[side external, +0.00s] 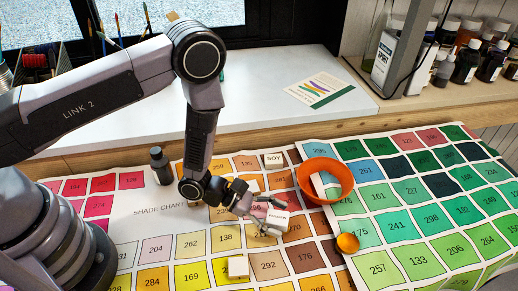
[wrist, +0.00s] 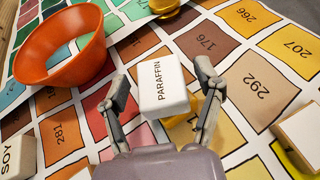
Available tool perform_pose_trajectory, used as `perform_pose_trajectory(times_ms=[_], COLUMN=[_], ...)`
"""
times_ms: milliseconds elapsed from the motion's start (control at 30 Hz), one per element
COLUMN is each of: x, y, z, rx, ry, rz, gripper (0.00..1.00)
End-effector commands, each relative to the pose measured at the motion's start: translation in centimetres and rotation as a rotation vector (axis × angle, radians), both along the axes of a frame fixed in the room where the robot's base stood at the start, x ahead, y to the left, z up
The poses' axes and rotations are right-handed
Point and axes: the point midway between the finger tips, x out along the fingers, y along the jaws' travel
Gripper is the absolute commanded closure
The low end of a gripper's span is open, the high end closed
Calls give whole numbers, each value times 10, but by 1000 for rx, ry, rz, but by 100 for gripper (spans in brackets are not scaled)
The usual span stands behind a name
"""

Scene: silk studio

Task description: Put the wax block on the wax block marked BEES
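My gripper (wrist: 161,80) is open, with one finger on each side of this block and visible gaps between. A block marked SOY (side external: 273,158) lies farther back, and shows at the lower left of the wrist view (wrist: 16,158). A pale block (side external: 238,266) at the front shows no readable mark; it is at the right edge of the wrist view (wrist: 303,128). I can read BEES on no block.
A dark bottle (side external: 160,166) stands at the left. Colour charts (side external: 150,225) cover the table. Bottles (side external: 466,62) line the back right shelf.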

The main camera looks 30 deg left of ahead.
Motion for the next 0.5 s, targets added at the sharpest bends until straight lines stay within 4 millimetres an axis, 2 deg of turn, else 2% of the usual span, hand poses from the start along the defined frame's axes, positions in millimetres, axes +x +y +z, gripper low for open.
perform_pose_trajectory(times_ms=[333,500], x=[0,-8], y=[1,25], z=[4,14], rx=[0,1], ry=[0,3], rz=[1,5], gripper=[31,31])
